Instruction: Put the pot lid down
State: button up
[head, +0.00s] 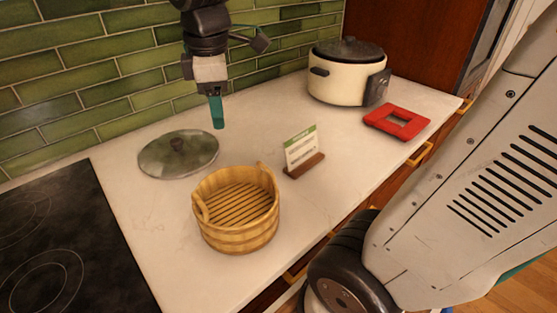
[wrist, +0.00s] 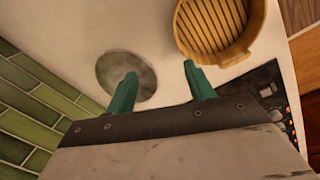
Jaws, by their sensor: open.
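The pot lid (head: 165,158) is a round, greyish glass disc with a dark knob. It lies on the white counter against the green tile wall, left of the wooden basket. In the wrist view the lid (wrist: 142,75) shows beyond the left finger, which covers part of it, and its knob is hidden. My gripper (head: 217,112) hangs above the counter, up and to the right of the lid in the head view, apart from it. In the wrist view the two green fingers of my gripper (wrist: 160,83) are spread, with nothing between them.
A round wooden slatted basket (head: 247,238) stands in front of the lid. A small sign on a wooden stand (head: 303,168), a cream cooker (head: 336,92) and a red trivet (head: 377,120) are to the right. A black cooktop (head: 75,212) is at left. Bare counter lies below my gripper.

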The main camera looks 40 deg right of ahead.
jog(key=s+f+m, duration=0.2)
jog(key=s+m, duration=0.4)
jog(key=s, duration=0.2)
jog(key=s+f+m, duration=0.2)
jog(key=s+m, duration=0.4)
jog(key=s, duration=0.2)
jog(key=shift+s+d+f+y, duration=0.15)
jog(key=shift+d+f+y, duration=0.15)
jog(key=shift+d, duration=0.1)
